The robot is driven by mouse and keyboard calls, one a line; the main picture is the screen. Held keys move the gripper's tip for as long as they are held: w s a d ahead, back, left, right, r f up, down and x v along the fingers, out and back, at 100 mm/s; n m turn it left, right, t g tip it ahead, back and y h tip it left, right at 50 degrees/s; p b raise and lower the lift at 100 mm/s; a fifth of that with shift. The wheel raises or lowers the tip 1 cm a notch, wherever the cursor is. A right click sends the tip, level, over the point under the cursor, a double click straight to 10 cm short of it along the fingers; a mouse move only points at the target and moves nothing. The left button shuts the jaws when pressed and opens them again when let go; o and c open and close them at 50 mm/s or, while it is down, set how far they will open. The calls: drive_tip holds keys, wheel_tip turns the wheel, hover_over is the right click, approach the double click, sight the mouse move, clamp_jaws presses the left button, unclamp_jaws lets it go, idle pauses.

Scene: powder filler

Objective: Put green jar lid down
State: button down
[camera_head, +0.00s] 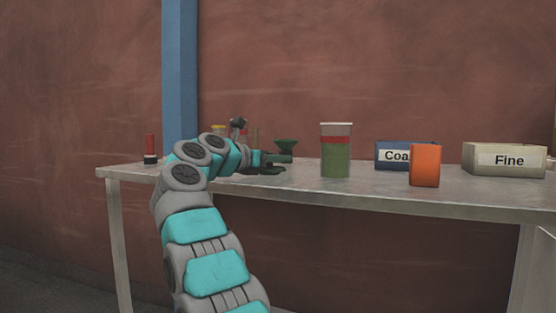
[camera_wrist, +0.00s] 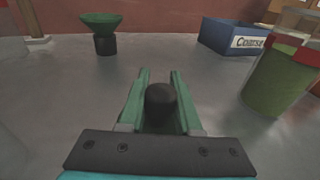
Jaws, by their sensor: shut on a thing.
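My gripper (camera_wrist: 160,82) is low over the metal table, its two green fingers closed around a dark, round-topped knob (camera_wrist: 161,103). I take this knob to be part of the green jar lid; the rest of it is hidden by the fingers and wrist plate. In the head view my gripper (camera_head: 280,162) is close to the tabletop, left of the green jar. Whether the lid touches the table is unclear. The green jar (camera_head: 336,160) has a red band and a clear upper part, and stands upright; it also shows at the right of the wrist view (camera_wrist: 275,85).
A green funnel (camera_wrist: 102,22) on a dark base stands ahead to the left. A blue "Coarse" box (camera_wrist: 228,37) is ahead right. An orange block (camera_head: 425,165) and a "Fine" box (camera_head: 504,159) stand farther right. The tabletop (camera_wrist: 150,55) just ahead is bare.

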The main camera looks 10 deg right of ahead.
drive_tip(key=c, duration=0.6)
unclamp_jaws()
drive_tip(key=shift+r, duration=0.15)
drive_tip(key=v, duration=1.2)
drive_tip(key=shift+b, duration=0.4)
